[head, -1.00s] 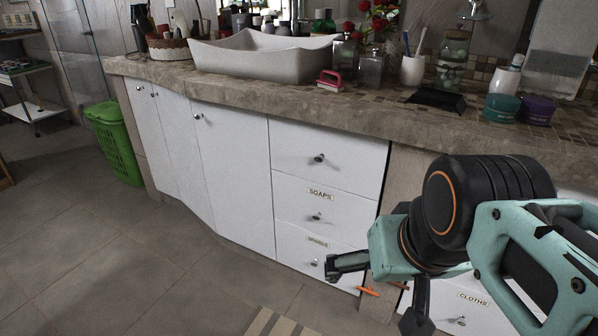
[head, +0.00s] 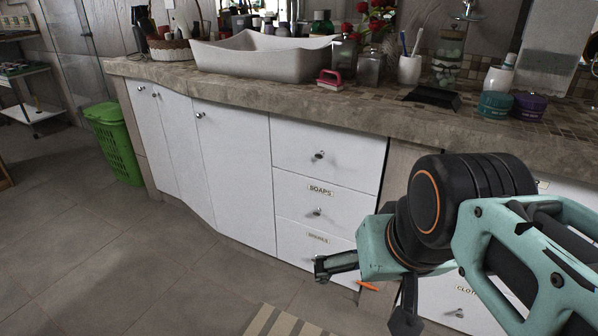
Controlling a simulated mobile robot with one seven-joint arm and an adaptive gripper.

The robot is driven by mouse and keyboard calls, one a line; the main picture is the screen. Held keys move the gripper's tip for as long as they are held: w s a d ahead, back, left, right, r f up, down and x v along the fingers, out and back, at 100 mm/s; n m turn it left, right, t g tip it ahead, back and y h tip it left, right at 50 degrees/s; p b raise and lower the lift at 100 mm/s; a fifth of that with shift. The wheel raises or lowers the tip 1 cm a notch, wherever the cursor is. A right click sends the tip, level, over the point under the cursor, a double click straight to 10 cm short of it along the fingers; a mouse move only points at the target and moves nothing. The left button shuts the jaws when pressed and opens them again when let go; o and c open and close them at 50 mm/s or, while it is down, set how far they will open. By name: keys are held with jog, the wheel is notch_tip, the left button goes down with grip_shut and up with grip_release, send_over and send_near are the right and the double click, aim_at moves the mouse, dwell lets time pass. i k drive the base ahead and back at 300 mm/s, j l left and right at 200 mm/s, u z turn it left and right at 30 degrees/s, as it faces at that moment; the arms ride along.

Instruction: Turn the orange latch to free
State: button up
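The orange latch (head: 369,286) is a small bar low on the cabinet front, by the right edge of the lower drawer in the stack. Only its left part shows; my gripper hides the rest, so I cannot tell its full angle. My gripper (head: 361,294) is open and empty, with its dark fingers spread wide. One finger is in front of the lower drawer, left of the latch, and the other hangs lower right of it. I cannot tell whether either finger touches anything.
The SOAPS drawer (head: 320,207) and the other white drawers and doors look shut. The drawer labelled CLOTHS (head: 455,306) is partly behind my arm. The stone counter (head: 240,99) juts out above.

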aim_at(368, 285)
jog(key=k+l+u, duration=0.2)
jog(key=l, duration=0.35)
jog(key=k+l+u, duration=0.25)
jog(key=k+l, duration=0.15)
